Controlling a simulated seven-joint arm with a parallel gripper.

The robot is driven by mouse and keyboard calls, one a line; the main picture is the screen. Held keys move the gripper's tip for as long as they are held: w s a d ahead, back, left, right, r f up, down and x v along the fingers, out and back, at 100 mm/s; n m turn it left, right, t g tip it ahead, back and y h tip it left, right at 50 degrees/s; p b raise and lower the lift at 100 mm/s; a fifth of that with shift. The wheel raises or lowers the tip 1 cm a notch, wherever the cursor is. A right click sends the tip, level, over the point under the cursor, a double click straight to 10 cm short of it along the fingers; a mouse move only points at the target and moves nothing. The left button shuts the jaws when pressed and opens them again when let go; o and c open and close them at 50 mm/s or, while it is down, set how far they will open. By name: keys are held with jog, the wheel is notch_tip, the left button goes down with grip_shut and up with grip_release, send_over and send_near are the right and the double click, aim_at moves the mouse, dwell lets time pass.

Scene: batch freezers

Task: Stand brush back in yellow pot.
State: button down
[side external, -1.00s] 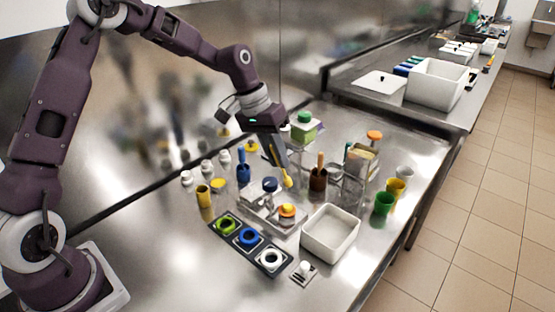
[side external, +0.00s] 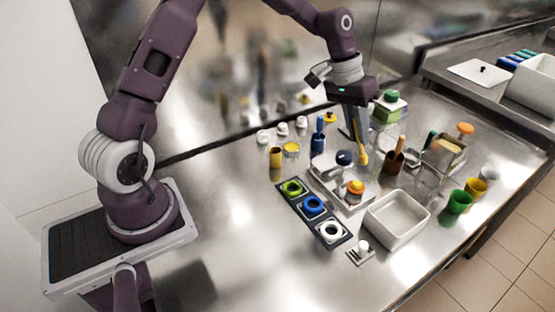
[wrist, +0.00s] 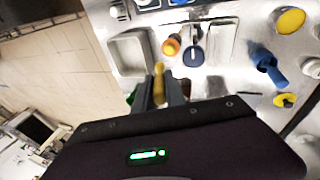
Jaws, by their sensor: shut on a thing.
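My gripper (side external: 354,128) is shut on a yellow brush (side external: 362,157), which points downward above the table. The brush also shows in the wrist view (wrist: 159,70), between my fingers. A slim, upright yellow pot (side external: 276,157) stands on the steel table, left of my gripper. The brush is clear of this pot. A round yellow shape (wrist: 290,20) shows at upper right in the wrist view; I cannot tell whether it is the pot or the yellow dish beside it.
A blue pot (side external: 317,143) with a brush stands between the yellow pot and my gripper. A brown pot (side external: 393,163) with a brush is just right. A white tub (side external: 397,222), a dark tray with rings (side external: 313,206) and yellow and green cups (side external: 456,203) stand nearer.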

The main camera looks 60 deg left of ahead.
dwell(0.4)
jog(key=shift+y, duration=0.3)
jog(key=v, duration=0.3)
jog(key=w+v, duration=0.1)
jog(key=v, duration=0.1)
jog(key=shift+d+r, duration=0.2)
jog(key=shift+d, duration=0.15)
jog(key=s+a+g+y, duration=0.1)
jog(key=s+a, duration=0.4)
jog(key=a, duration=0.5)
jog(key=s+a+g+y, duration=0.1)
jog(key=s+a, duration=0.4)
jog(key=a, duration=0.4)
notch_tip(320, 180, down, 11)
jog(key=shift+a+y, duration=0.35)
jog(key=shift+y, duration=0.05)
jog(key=shift+w, duration=0.1)
jog(key=shift+f, duration=2.85)
